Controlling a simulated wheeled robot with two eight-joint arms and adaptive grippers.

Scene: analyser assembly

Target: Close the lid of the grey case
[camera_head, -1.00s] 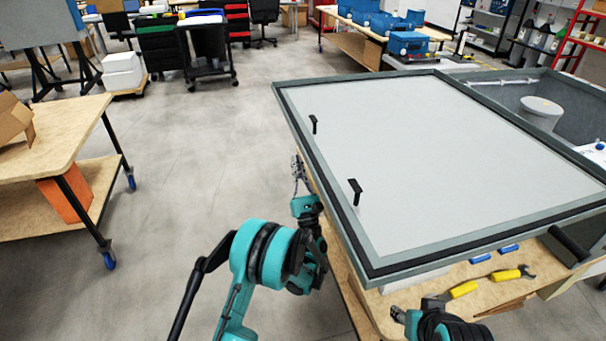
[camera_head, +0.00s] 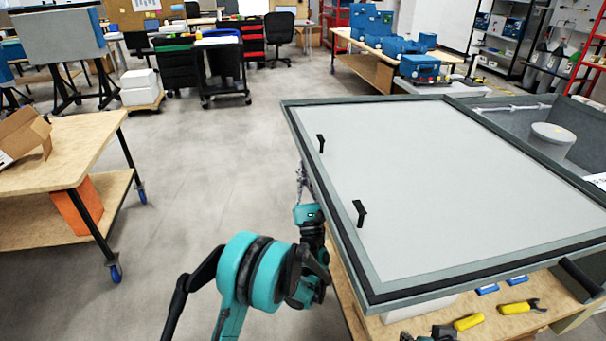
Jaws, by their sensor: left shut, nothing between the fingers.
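The grey case (camera_head: 590,121) is at the right, with its inside open to view. Its lid (camera_head: 445,180) is a large light panel with a grey and black rim, swung open to the left of the case and facing up. Two small black latches (camera_head: 360,211) stand on the lid near its left edge. My left gripper (camera_head: 301,176) is shut and empty, beside the left edge of the lid, low and partly behind the rim; I cannot tell whether it touches. Only a bit of my right arm shows at the bottom edge; its gripper is not visible.
A white round part (camera_head: 552,138) sits inside the case. Yellow-handled tools (camera_head: 515,307) and blue pieces (camera_head: 488,289) lie on the wooden bench (camera_head: 440,315) under the lid. A wheeled table (camera_head: 65,165) stands at the left. Open floor lies between it and the bench.

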